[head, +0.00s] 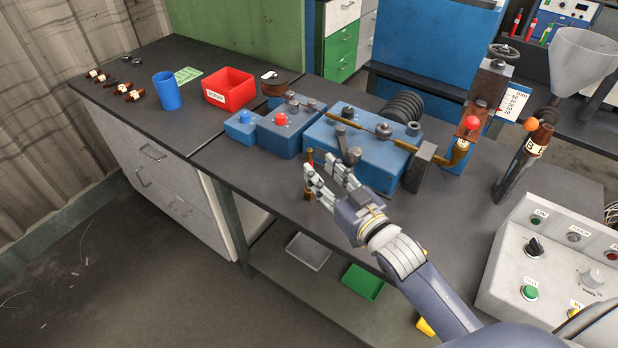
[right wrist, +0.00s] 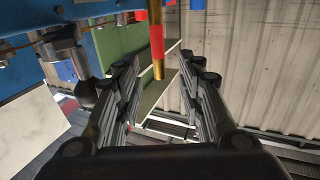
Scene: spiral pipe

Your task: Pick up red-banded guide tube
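The red-banded guide tube is a thin brass tube with a red band; in the right wrist view the tube (right wrist: 158,45) shows between my fingers, apart from both. In the head view a small brass and red piece of the tube (head: 309,157) shows at my left-hand fingertip, partly hidden by the finger. My right gripper (head: 328,176) is open, in front of the blue machine; its spread fingers also show in the right wrist view (right wrist: 165,75). Whether the tube stands on the bench or what bears it is hidden. My left gripper is out of view.
The blue machine (head: 365,165) with a long brass rod stands just behind my gripper. A red bin (head: 230,86) and blue cup (head: 167,92) stand at the back left. A control box (head: 545,255) stands at the right. The bench front edge is near.

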